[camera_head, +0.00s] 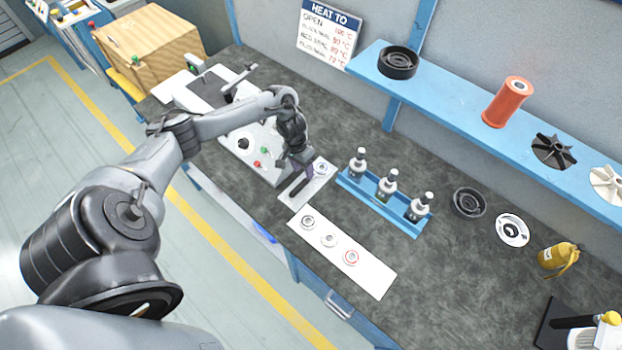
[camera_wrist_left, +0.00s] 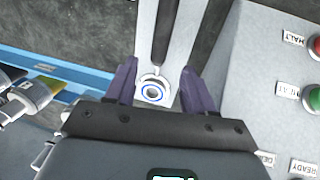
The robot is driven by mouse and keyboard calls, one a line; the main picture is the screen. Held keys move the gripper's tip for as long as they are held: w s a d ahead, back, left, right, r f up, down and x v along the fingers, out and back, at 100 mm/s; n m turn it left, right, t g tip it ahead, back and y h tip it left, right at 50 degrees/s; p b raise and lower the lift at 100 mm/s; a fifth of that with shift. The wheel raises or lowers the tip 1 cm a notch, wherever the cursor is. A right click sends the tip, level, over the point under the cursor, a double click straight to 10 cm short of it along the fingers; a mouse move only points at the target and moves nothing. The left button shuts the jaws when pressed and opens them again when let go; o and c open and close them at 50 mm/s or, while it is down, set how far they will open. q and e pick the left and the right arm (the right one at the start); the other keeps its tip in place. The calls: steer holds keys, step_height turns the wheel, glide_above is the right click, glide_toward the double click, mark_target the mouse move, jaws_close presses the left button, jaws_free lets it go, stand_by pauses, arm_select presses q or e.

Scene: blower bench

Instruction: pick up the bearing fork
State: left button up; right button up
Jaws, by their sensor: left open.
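The bearing fork (camera_wrist_left: 163,30) has a dark handle and lies on a light plate, its handle running up the left wrist view. A ring-shaped bearing with a blue ring (camera_wrist_left: 153,92) sits at the handle's lower end. The fork's dark handle also shows in the head view (camera_head: 299,187), just below my left gripper (camera_head: 296,168). My left gripper is open, pointing down. In the left wrist view its purple fingers (camera_wrist_left: 157,82) stand to either side of the bearing, with no contact visible. My right gripper is not in view.
A control box with buttons (camera_head: 243,155) stands left of the plate. A blue rack (camera_head: 382,207) with three bottles stands to the right. A white board (camera_head: 341,259) with three rings lies in front. A blue shelf (camera_head: 455,112) runs along the back wall.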

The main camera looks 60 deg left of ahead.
mark_target(305, 180)
arm_select(q)
steer(key=f, duration=0.2)
steer(key=d+f, duration=0.1)
steer(key=shift+s+f, duration=0.2)
steer(key=shift+f, duration=0.15)
steer(key=shift+w+d+f, duration=0.1)
steer(key=shift+d+f, duration=0.05)
steer(key=shift+f, duration=0.5)
jaws_close()
